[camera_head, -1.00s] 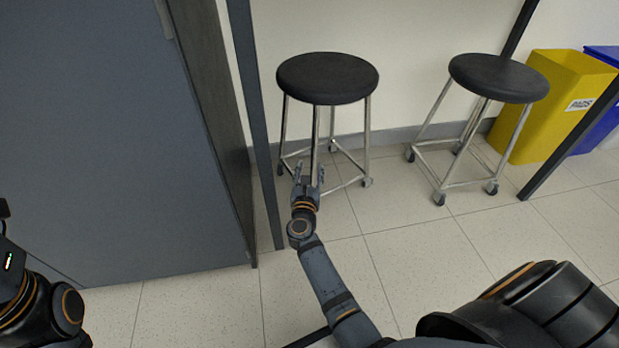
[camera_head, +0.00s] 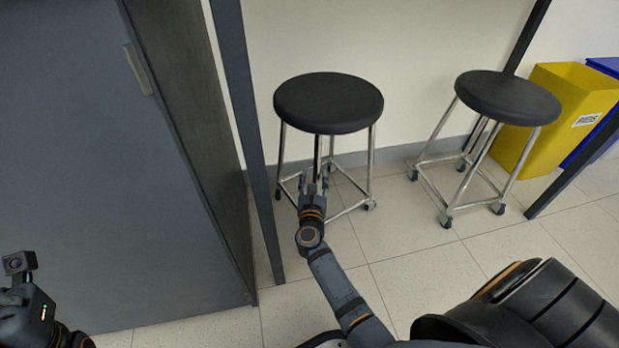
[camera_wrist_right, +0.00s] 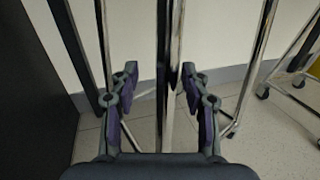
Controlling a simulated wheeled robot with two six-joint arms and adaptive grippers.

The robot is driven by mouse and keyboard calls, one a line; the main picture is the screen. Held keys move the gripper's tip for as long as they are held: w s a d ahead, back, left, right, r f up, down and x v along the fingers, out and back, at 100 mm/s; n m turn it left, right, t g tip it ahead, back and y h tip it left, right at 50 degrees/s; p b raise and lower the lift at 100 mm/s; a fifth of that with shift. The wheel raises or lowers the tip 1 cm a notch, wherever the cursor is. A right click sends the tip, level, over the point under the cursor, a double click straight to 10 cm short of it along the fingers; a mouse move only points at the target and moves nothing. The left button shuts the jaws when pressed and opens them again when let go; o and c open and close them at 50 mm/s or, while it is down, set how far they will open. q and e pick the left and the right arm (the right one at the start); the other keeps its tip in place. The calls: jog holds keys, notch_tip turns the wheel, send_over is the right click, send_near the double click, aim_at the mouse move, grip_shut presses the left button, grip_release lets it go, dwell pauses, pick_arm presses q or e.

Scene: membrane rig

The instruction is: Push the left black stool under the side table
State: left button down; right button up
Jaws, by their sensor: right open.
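The left black stool (camera_head: 328,103) has a round black seat and chrome legs on casters, and stands upright on the tiled floor near the wall. My right gripper (camera_head: 314,180) is low in front of it, pointing at its front leg. In the right wrist view my right gripper (camera_wrist_right: 164,92) is open, with an upright chrome leg (camera_wrist_right: 166,60) showing between its fingers; contact cannot be told. Dark posts, seemingly the side table's legs, stand left (camera_head: 243,130) and right (camera_head: 574,170); no tabletop shows. Part of my left arm shows at lower left, without visible fingers.
A second black stool (camera_head: 507,97) stands to the right. Beyond it are a yellow bin (camera_head: 560,105) and a blue bin (camera_head: 598,140). A grey cabinet (camera_head: 90,170) fills the left side, close to the left post. Floor between the stools is clear.

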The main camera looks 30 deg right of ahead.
jog(key=shift+w+d, duration=0.15)
grip_shut()
dwell(0.5)
